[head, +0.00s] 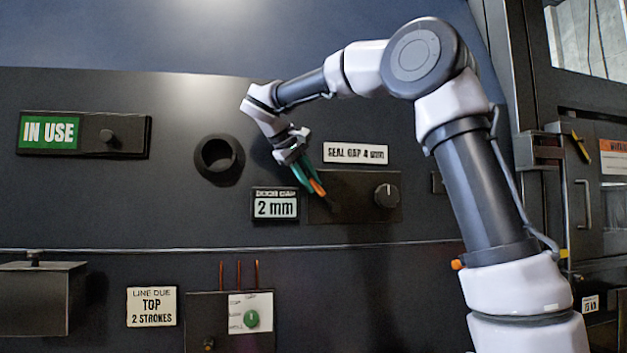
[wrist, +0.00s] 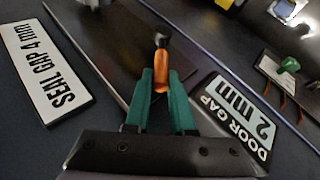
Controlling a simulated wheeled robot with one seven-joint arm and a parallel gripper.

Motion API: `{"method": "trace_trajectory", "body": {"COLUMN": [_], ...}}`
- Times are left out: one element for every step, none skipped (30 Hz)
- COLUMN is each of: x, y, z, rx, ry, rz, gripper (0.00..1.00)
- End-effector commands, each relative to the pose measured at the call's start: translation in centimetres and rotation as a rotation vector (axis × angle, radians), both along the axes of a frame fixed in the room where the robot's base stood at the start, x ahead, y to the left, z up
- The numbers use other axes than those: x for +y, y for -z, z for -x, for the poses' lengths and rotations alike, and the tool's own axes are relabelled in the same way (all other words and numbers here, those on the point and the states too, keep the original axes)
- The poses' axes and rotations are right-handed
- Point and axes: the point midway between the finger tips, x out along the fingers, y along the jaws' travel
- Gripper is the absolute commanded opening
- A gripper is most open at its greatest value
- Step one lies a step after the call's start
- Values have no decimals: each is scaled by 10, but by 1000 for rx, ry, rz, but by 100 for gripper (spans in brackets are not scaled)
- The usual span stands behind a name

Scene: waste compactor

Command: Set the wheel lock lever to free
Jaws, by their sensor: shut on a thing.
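My gripper (head: 313,184) has green fingers and is in front of the dark panel below the SEAL GAP sign. In the wrist view, the gripper (wrist: 162,90) is shut on an orange piece with a dark end (wrist: 174,64). This orange piece (head: 319,188) points down and right toward the panel; I cannot tell whether it is fixed there. No wheel lock label is readable. A green handle (head: 252,319) is on a white plate with small unreadable words at the lower middle; it also shows in the wrist view (wrist: 289,65).
A round knob (head: 387,195) sits right of my gripper. The DOOR GAP 2 mm sign (head: 275,204) and a round dark port (head: 217,158) are to the left. Several thin orange rods (head: 239,275) rise above the lower panel. A yellow handle (head: 581,145) is at the right.

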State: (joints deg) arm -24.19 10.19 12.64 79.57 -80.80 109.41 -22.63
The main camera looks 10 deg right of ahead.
Motion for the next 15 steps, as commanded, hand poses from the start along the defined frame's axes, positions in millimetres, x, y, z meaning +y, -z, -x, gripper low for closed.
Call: {"method": "trace_trajectory", "body": {"x": [1, 1, 1, 1, 1, 1, 1, 1, 1, 1, 1, 1, 1, 1, 1], "y": [1, 1, 1, 1, 1, 1, 1, 1, 1, 1, 1, 1, 1, 1, 1], "z": [0, 0, 0, 0, 0, 0, 0, 0, 0, 0, 0, 0, 0, 0, 0], "rx": [0, 0, 1, 0, 0, 0, 0, 0, 1, 1, 1, 1, 1, 1, 1], "ry": [-2, -1, -1, -1, -1, 0, 0, 0, 0, 0, 0, 0, 0, 0, 0], "rz": [6, 8, 10, 10, 11, 12, 12, 12, 11, 11, 11, 11, 11, 11, 11], "gripper": [0, 0, 0, 0, 0, 0, 0, 0, 0, 0, 0, 0, 0, 30, 45]}}
